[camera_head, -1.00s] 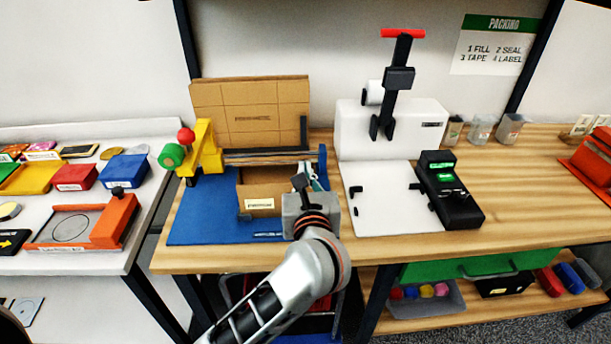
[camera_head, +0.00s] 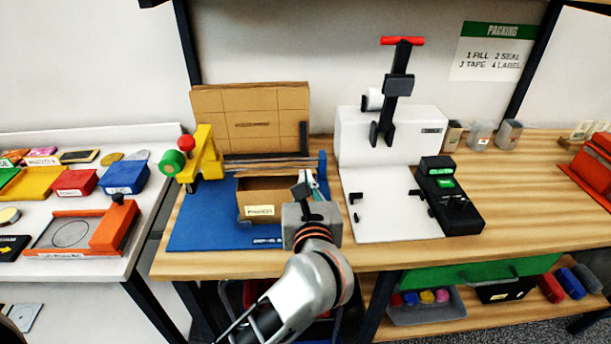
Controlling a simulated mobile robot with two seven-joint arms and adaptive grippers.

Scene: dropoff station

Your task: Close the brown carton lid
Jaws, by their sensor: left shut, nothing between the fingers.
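The brown carton (camera_head: 258,211) stands on a blue mat (camera_head: 195,222) on the wooden bench, with a label on its front wall. My left gripper (camera_head: 305,184) is shut and empty at the carton's right front corner. It hides that corner; I cannot tell whether it touches the carton. My right gripper is not in view.
A yellow tape dispenser (camera_head: 207,157) stands left of the carton. Dark bars (camera_head: 270,162) lie behind it. A white press (camera_head: 392,134) and a black device (camera_head: 448,197) stand to the right. A side table (camera_head: 70,262) with small bins is at left.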

